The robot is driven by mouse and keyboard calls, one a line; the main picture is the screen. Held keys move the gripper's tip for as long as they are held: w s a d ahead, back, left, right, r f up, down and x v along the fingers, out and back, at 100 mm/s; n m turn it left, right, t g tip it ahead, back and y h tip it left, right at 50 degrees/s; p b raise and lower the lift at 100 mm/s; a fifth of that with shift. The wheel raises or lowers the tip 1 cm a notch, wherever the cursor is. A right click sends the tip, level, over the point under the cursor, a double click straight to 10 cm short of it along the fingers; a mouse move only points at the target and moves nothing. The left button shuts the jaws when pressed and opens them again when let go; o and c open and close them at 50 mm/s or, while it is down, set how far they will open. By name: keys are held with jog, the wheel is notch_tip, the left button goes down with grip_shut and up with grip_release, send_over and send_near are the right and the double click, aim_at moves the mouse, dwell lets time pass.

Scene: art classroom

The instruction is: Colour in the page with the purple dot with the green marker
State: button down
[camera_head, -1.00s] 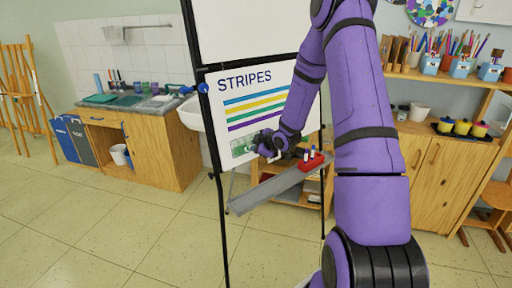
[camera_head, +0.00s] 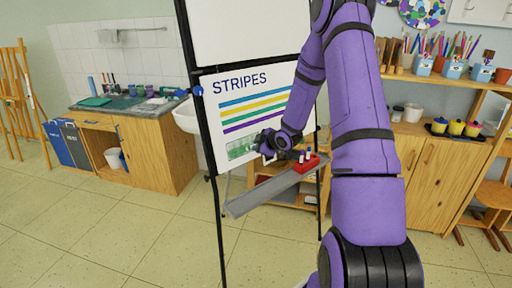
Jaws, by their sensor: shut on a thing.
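A small page (camera_head: 238,149) is fixed at the lower left of the STRIPES sheet on the board. Much of it is covered in green, with paler patches. No purple dot can be made out on it. My gripper (camera_head: 262,146) is at the page's right edge, in front of the board. It is shut on a thin thing, taken to be the green marker, which is mostly hidden by the fingers. A red holder (camera_head: 306,165) with a few upright markers sits on the grey ledge (camera_head: 250,199) to the right and below.
The board (camera_head: 236,38) stands on thin black legs. My arm hides its right side. A wooden shelf and cabinet (camera_head: 438,180) with pencil pots and paint tubs stand at the right. A sink counter (camera_head: 150,140) is at the left. The tiled floor (camera_head: 120,235) in front is clear.

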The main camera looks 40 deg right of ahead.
jog(key=shift+d, duration=0.25)
jog(key=shift+d, duration=0.1)
jog(key=shift+d, duration=0.75)
jog(key=shift+w+d, duration=0.2)
jog(key=shift+d, duration=0.7)
jog(key=shift+d, duration=0.15)
jog(key=shift+d, duration=0.8)
